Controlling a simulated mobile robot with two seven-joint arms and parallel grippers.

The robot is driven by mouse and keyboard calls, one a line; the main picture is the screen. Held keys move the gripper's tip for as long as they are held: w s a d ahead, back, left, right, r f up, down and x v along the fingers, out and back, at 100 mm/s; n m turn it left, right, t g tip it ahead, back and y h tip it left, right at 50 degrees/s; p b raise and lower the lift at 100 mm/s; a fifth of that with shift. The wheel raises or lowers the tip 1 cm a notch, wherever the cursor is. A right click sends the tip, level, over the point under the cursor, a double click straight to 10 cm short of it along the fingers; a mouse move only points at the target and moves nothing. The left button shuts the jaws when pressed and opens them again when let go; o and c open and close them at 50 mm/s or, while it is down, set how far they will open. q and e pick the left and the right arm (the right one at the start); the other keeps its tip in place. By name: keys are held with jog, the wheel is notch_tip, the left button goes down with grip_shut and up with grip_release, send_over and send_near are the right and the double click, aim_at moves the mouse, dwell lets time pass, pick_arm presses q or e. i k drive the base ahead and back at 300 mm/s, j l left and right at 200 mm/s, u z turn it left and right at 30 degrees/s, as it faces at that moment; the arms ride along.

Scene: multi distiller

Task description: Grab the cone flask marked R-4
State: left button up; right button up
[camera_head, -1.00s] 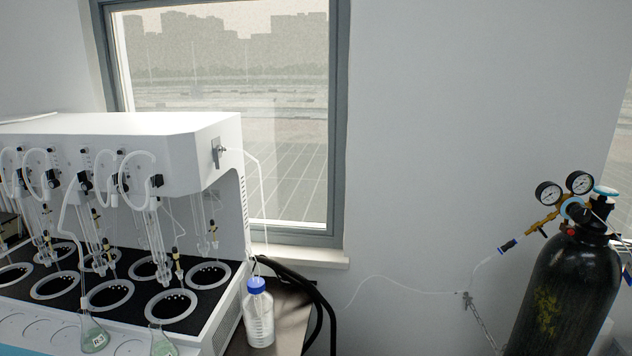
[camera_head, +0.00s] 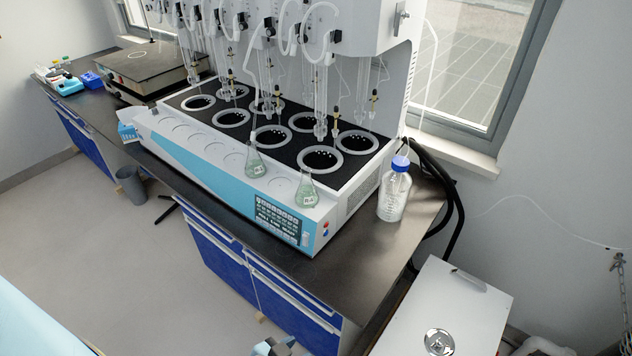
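Two small conical flasks with pale green liquid stand upright on the front ledge of the white and light-blue distiller (camera_head: 345,205). The right flask (camera_head: 306,193) is nearest the control panel; its white label seems to read R-4, but the print is very small. The left flask (camera_head: 255,163) stands a little farther back; its label is too small to read. Neither flask is touched by a gripper. No gripper of mine can be made out. A small grey and light-blue part shows at the bottom edge; I cannot tell what it is.
A blue-capped bottle (camera_head: 395,190) stands right of the distiller on the dark bench top (camera_head: 350,265). Glass tubes hang above the heating wells. A hotplate (camera_head: 150,68) is at the back left. A white cabinet (camera_head: 450,310) stands front right. The floor (camera_head: 130,250) at left is mostly clear.

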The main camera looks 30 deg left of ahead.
aim_at(306, 196)
jog(key=k+j, duration=0.4)
jog(key=j, duration=0.2)
jog(key=j+u, duration=0.15)
jog(key=j, duration=0.9)
jog(key=i, duration=0.05)
